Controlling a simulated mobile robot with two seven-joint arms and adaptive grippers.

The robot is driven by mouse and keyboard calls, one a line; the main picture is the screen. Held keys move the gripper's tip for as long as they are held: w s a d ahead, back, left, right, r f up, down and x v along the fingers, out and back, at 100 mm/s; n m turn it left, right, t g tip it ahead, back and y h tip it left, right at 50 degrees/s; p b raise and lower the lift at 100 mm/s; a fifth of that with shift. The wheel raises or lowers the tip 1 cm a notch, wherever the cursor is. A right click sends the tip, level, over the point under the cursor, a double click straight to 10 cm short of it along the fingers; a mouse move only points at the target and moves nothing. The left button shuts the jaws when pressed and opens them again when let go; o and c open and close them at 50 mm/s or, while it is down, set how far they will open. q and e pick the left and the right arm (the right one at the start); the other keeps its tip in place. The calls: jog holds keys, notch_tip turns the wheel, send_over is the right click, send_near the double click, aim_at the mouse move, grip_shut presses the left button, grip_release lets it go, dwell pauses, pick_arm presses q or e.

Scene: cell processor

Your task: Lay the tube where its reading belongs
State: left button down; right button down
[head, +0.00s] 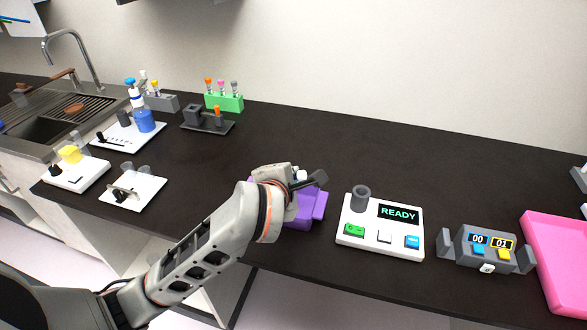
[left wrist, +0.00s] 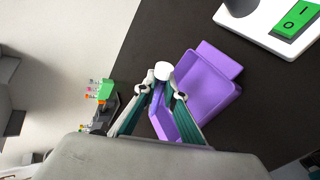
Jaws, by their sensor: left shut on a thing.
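My left gripper (head: 312,181) is shut on a tube with a white cap (head: 300,175). The white cap (left wrist: 163,70) shows between the fingertips (left wrist: 160,90) in the left wrist view; the rest of the tube is mostly hidden. I cannot tell whether the tube touches the tray. Right of it stands a white reader (head: 365,243) with a dark round socket (head: 361,197) and a screen reading READY (head: 398,214). A pink tray (head: 560,285) lies at the far right.
A grey counter box (head: 486,250) showing 00 and 01 stands between the reader and the pink tray. A green rack (head: 225,102) with tubes, a dark stand (head: 208,125) and white devices (head: 133,188) are at the left. The counter behind the reader is clear.

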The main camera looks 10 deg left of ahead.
pick_arm(q)
notch_tip(320, 180, down, 6)
jog(key=shift+r+b, duration=0.25)
jog(key=shift+b, duration=0.45)
jog(key=shift+f, duration=0.5)
jog(key=shift+f+b, duration=0.1)
jog(key=shift+b, duration=0.2)
pick_arm(e)
jog(key=shift+w+a+r+y, duration=0.2)
jog(key=shift+w+a, duration=0.1)
jog(key=shift+a, duration=0.25)
jog(key=shift+w+a+r+y, duration=0.2)
jog(key=shift+w+a, duration=0.1)
jog(key=shift+a, duration=0.2)
pick_arm(q)
jog(key=c, duration=2)
grip_release()
jog(key=shift+s+f, duration=0.1)
pick_arm(e)
jog(key=shift+d+f+t, duration=0.15)
jog(key=shift+t, duration=0.15)
pick_arm(q)
jog(key=shift+f, duration=0.1)
pick_arm(e)
jog(key=shift+d, duration=0.1)
pick_arm(q)
jog(key=shift+s, duration=0.15)
